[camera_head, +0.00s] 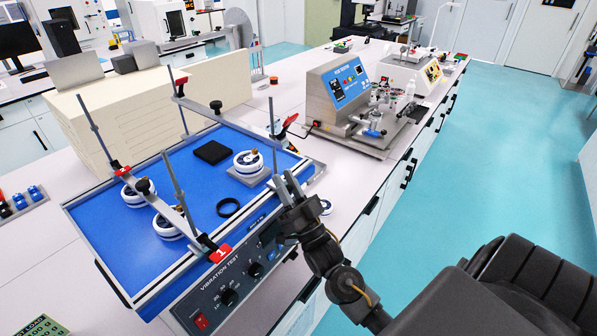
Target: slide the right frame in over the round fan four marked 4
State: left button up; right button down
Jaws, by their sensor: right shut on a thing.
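The right frame (240,123) is a grey bar on thin upright posts, with red parts and a black knob, standing over the far right part of the blue plate. A round white fan with a dark rim (248,163) sits on a grey pad just in front of its bar; I cannot read a 4 on it. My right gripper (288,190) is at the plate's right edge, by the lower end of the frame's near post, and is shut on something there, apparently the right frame. The fingertips partly hide the contact. My left gripper is not in view.
The blue plate (205,185) tops a vibration tester (235,285). A left frame (168,212) with a red tag 1 spans two more round fans (168,228). A black ring (228,207) and black square (212,152) lie on the plate. Another tester (335,90) stands behind right.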

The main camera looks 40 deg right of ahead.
jog(key=shift+a, duration=0.1)
jog(key=c, duration=1.2)
grip_release()
jog(key=b+v, duration=0.5)
jog(key=v, duration=0.5)
jog(key=shift+s+f, duration=0.3)
